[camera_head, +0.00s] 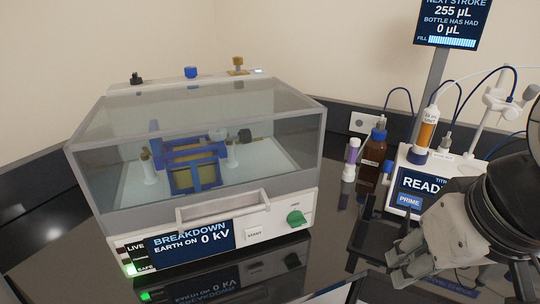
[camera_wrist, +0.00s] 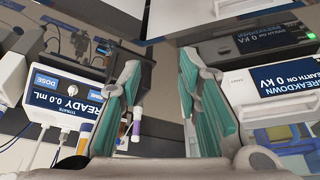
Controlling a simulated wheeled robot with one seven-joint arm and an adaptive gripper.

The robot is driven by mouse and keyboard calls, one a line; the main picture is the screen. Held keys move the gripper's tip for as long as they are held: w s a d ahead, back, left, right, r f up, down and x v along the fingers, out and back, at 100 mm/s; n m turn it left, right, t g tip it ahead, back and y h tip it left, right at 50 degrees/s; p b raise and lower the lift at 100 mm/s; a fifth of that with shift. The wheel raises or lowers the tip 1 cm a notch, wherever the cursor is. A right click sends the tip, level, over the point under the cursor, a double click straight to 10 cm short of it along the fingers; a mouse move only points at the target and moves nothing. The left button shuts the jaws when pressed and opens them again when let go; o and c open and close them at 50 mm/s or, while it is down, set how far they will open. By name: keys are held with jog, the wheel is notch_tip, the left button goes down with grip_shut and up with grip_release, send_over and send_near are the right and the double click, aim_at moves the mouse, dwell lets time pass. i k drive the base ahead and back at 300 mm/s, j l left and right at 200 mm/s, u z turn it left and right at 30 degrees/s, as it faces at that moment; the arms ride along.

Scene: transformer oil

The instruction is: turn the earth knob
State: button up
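The breakdown tester (camera_head: 278,247) stands left of centre in the head view, its clear lid down. A green knob (camera_head: 296,217) is on the right of its front panel; the small label above it is unreadable. The display (camera_head: 190,243) reads "BREAKDOWN, EARTH ON 0 kV", with a green light beside "SAFE". My gripper (camera_head: 403,268) is at the lower right, apart from the knob and to its right. In the wrist view my gripper (camera_wrist: 160,68) has its teal-padded fingers spread with nothing between them. The tester's display (camera_wrist: 285,80) shows there at right; I cannot make out the knob.
The titrator (camera_head: 408,188) with its "READY" display stands at right, behind my gripper.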

aim_at(296, 218)
jog(key=k+u, duration=0.2)
jog(key=u, duration=0.2)
jog(key=k+j+u, duration=0.15)
jog(key=u, duration=0.3)
jog(key=k+j+u, duration=0.2)
jog(key=u, duration=0.2)
